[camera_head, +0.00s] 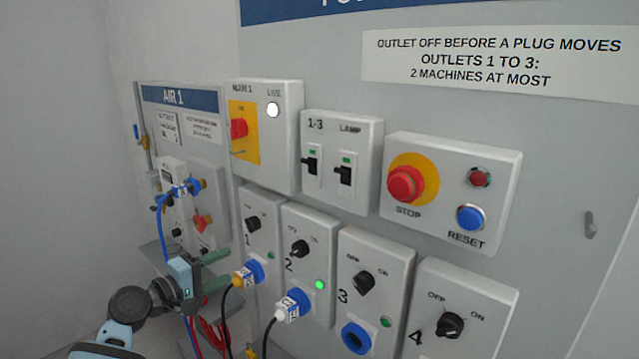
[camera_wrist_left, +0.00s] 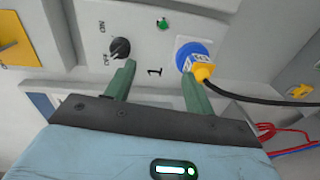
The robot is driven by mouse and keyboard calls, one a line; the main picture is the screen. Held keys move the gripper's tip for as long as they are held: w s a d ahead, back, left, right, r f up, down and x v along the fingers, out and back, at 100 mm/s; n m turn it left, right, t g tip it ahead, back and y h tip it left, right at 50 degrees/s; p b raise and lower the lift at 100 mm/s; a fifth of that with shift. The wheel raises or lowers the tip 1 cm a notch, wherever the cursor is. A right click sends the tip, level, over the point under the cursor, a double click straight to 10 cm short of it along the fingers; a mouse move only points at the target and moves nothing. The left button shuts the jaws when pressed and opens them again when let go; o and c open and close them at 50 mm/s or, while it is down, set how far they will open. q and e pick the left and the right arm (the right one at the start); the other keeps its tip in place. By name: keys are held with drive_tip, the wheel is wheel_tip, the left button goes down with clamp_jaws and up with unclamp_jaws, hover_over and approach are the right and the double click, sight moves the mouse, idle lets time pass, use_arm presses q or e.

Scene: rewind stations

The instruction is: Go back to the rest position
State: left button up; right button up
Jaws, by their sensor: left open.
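My left gripper (camera_head: 226,270) is at the lower left of the head view, in front of the panel beside outlet 1 (camera_head: 249,205). Its green fingers are apart with nothing between them. In the left wrist view the open fingers (camera_wrist_left: 158,72) point at the outlet 1 face, with the black knob (camera_wrist_left: 120,48) beyond the left finger. The blue socket with a yellow plug (camera_wrist_left: 202,68) is close to the right fingertip; I cannot tell whether they touch. My right gripper is in neither view.
Outlet 2 (camera_head: 291,219) has a lit green lamp and a white-and-blue plug (camera_head: 293,304). Outlet 3 (camera_head: 403,262) has an empty blue socket. A red stop button (camera_head: 405,184) is above. The air station (camera_head: 172,125) with a blue hose is at left. Cables hang below the outlets.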

use_arm(q)
drive_tip(key=s+d+f+m+g+y, duration=0.1)
drive_tip(key=s+f+m+g+y, duration=0.15)
drive_tip(key=s+f, duration=0.9)
drive_tip(key=s+d+f+m+g+y, duration=0.1)
drive_tip(key=s+f+m+y, duration=0.15)
drive_tip(key=s+f, duration=0.9)
drive_tip(key=s+d+f+m+y, duration=0.1)
drive_tip(key=s+f+m, duration=0.2)
drive_tip(key=s, duration=0.9)
drive_tip(key=s+d+f+m+g+y, duration=0.1)
drive_tip(key=s+f+m, duration=0.3)
drive_tip(key=s, duration=0.8)
wheel_tip(320, 180, down, 3)
drive_tip(key=shift+s+d+r+y+p, duration=0.15)
drive_tip(key=shift+d+y+p, duration=0.15)
drive_tip(key=shift+d+p, duration=0.25)
drive_tip(key=shift+g, duration=0.25)
